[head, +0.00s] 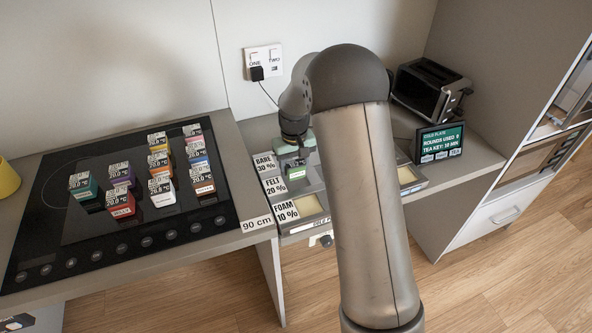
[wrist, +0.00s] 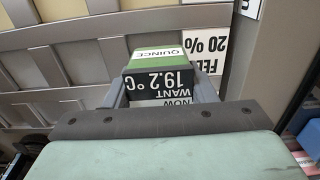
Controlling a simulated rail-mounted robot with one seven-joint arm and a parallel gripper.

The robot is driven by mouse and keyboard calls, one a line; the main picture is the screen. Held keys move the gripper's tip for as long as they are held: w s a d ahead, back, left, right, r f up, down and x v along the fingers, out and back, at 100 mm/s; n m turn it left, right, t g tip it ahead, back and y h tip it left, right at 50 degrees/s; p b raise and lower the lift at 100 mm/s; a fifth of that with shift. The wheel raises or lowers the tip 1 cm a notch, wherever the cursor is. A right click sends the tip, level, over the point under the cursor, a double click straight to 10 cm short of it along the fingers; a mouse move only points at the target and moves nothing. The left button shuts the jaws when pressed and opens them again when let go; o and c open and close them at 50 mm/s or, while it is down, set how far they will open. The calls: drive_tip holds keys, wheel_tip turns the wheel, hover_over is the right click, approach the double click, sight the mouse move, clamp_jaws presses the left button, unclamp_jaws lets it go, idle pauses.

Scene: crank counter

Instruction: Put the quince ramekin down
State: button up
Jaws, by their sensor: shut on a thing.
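The quince ramekin (wrist: 156,62) is a small green block with a white QUINCE label and a black panel reading WANT 19.2 °C. In the wrist view my gripper (wrist: 160,88) is shut on it, one finger at each side. In the head view the ramekin (head: 297,173) shows as a small green piece below my gripper (head: 299,160), partly hidden by my arm. It is over the cold plate's left end, beside the BARE 30 % and FELT 20 % labels (head: 281,185). I cannot tell whether its base touches the plate.
Several labelled ramekins stand on the black hob (head: 100,240) at left. The plate's front strip (head: 308,205) by the FOAM 10 % label looks clear. A toaster (head: 430,88) and a COLD PLATE display (head: 440,142) stand at right. A socket (head: 263,60) with a cord is behind.

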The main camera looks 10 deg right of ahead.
sight(296, 173)
drive_tip(key=shift+w+d+f, duration=0.25)
drive_tip(key=shift+d+f, duration=0.05)
drive_tip(key=shift+f, duration=0.1)
wheel_tip(296, 173, down, 3)
drive_tip(key=shift+w+f+p, duration=0.1)
drive_tip(key=shift+p, duration=0.25)
